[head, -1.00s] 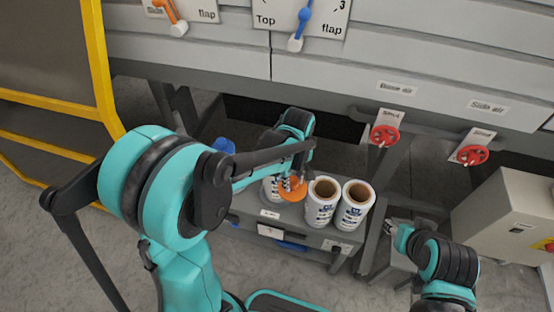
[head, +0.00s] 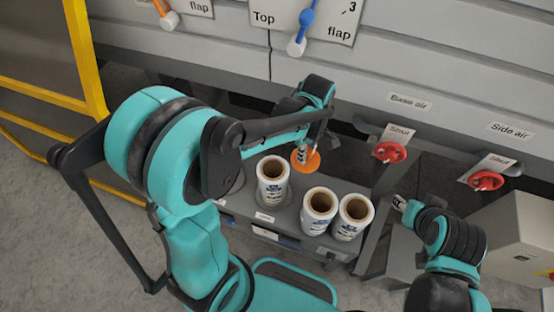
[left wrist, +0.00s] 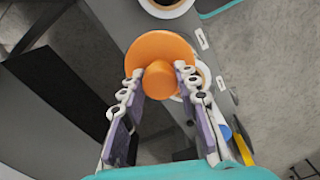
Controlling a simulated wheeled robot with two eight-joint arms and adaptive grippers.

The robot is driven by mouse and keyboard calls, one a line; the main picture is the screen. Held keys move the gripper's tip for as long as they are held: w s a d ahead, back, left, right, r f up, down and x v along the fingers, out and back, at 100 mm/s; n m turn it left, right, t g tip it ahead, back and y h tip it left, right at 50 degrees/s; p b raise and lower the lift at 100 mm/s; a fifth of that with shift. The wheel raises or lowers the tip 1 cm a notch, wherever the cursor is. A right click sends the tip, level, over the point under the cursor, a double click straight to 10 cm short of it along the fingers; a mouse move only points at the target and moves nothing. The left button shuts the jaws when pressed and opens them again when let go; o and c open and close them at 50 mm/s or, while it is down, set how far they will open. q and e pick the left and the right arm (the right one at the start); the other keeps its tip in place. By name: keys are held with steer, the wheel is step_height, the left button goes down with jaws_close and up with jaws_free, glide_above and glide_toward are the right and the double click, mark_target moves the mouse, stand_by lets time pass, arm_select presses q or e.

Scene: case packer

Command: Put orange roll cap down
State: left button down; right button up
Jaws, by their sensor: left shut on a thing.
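The orange roll cap (head: 309,164) is a disc with a round knob. My left gripper (head: 303,152) is shut on the cap's knob. In the left wrist view, the cap (left wrist: 160,48) sits between the two fingers of the left gripper (left wrist: 159,75). The cap is held behind and to the right of the left white roll (head: 272,187), apart from it in the head view. That roll's brown core is open. My right gripper (head: 399,203) is at the right, small and partly turned away; its jaws are unclear.
Two more white rolls, a middle one (head: 318,213) and a right one (head: 351,219), stand close together on the grey shelf (head: 285,222). Red valve handles (head: 389,152) marked "Shut" are on the machine behind. A grey cabinet (head: 510,235) stands at the right.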

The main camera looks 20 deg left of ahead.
arm_select(q)
steer(key=a+f+b, duration=0.1)
steer(key=a+f, duration=0.2)
steer(key=s+a+f+b, duration=0.1)
steer(key=a+f, duration=0.3)
steer(key=a+f+b, duration=0.1)
steer(key=a+f, duration=0.2)
steer(key=shift+s+a+f, duration=0.15)
steer(key=shift+s+a, duration=0.15)
steer(key=shift+a, duration=0.05)
steer(key=shift+f+b, duration=0.1)
steer(key=shift+b, duration=0.3)
steer(key=c, duration=1.1)
jaws_free()
steer(key=shift+c, duration=0.2)
